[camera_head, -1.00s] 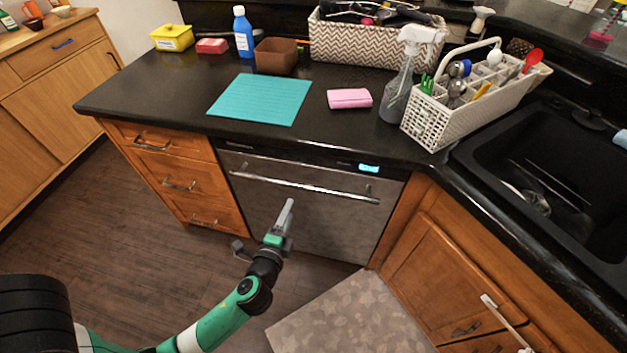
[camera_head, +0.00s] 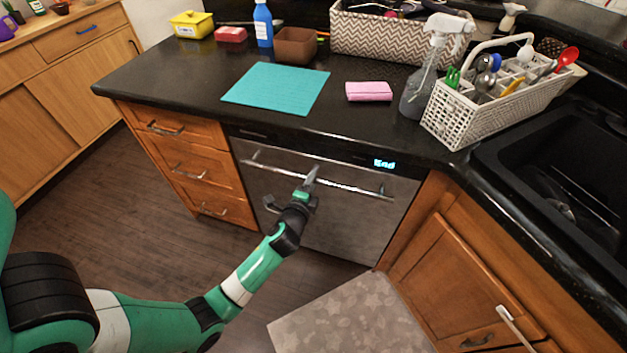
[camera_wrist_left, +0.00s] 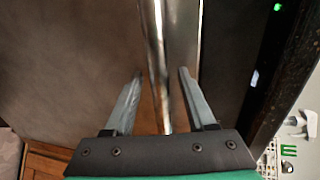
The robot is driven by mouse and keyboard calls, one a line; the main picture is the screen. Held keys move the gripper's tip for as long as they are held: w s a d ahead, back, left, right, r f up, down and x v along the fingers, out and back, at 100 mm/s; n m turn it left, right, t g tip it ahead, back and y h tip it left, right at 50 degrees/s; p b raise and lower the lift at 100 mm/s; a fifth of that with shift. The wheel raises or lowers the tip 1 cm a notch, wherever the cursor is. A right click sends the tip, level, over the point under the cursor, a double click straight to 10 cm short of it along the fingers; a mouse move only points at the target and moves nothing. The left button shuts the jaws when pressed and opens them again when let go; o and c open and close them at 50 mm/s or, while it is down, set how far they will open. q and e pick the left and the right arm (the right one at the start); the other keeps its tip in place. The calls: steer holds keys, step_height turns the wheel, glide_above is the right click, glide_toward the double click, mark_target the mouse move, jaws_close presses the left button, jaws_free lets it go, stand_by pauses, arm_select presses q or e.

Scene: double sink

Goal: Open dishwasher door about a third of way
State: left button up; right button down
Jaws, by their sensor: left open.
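The dishwasher door (camera_head: 345,225) is a grey steel panel that looks closed under the black counter. Its long horizontal handle bar (camera_head: 362,189) runs across the top of the door. My left gripper (camera_head: 311,175) is at the handle, a little left of the bar's middle. In the left wrist view, my left gripper (camera_wrist_left: 160,74) is open. The handle bar (camera_wrist_left: 154,45) passes between its two fingers, with visible gaps on both sides. My right gripper is not in view.
Wooden drawers (camera_head: 190,172) stand left of the dishwasher and a wooden cabinet (camera_head: 440,255) stands to its right. A patterned mat (camera_head: 350,318) lies on the floor in front. The counter holds a white cutlery basket (camera_head: 462,118) and a spray bottle (camera_head: 420,88).

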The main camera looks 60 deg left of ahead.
arm_select(q)
steer(key=shift+c, duration=0.3)
jaws_close()
stand_by(1.1)
